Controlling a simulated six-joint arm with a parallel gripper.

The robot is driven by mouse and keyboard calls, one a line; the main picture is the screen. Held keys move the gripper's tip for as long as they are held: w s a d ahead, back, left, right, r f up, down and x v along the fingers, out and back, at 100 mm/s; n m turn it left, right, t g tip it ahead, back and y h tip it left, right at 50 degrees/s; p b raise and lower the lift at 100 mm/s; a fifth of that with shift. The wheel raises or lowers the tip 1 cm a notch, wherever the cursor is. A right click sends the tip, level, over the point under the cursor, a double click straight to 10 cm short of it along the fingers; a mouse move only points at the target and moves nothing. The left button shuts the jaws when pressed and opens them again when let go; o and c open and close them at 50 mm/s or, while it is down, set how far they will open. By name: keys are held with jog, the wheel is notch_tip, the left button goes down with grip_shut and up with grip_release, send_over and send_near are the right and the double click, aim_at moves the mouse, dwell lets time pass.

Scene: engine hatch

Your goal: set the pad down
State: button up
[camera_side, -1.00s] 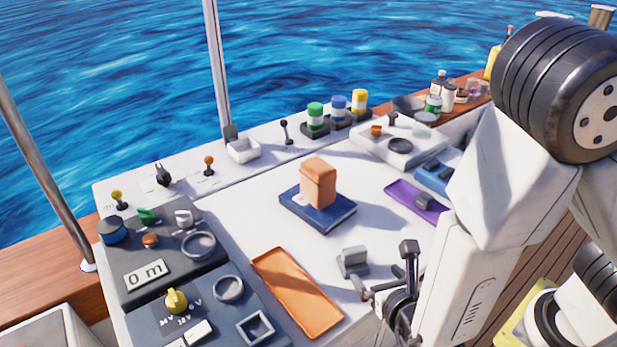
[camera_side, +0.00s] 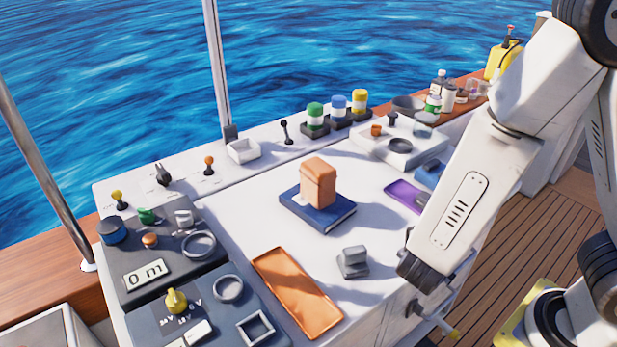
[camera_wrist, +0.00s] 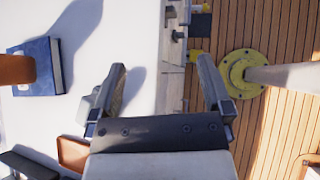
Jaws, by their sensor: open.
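A small grey block with a raised grip (camera_side: 353,262), which looks like the pad, rests on the white hatch top (camera_side: 262,225), to the right of the orange tray (camera_side: 297,292). My gripper is at the right edge of the hatch in the side view, where its fingers are mostly hidden. In the wrist view my gripper (camera_wrist: 161,72) is open, with nothing between its fingers. Its left finger is over the white top and its right finger over the deck side. A grey shape left of the left finger may be the block (camera_wrist: 88,104), partly hidden.
A brown block (camera_side: 318,182) stands on a blue book (camera_side: 317,212) mid-hatch. Dark instrument panels (camera_side: 160,262) lie on the left. A purple tray (camera_side: 403,194) and several jars are on the right. The white top between book and orange tray is clear.

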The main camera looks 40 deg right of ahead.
jog(key=w+d+r+m+y, duration=0.1)
jog(key=m+y, duration=0.3)
jog(key=m, duration=0.5)
jog(key=w+r+m+y, duration=0.3)
jog(key=r+m+y, duration=0.1)
jog(key=m, duration=0.5)
jog(key=shift+w+d+m+y, duration=0.35)
jog(key=shift+d+m+y, duration=0.05)
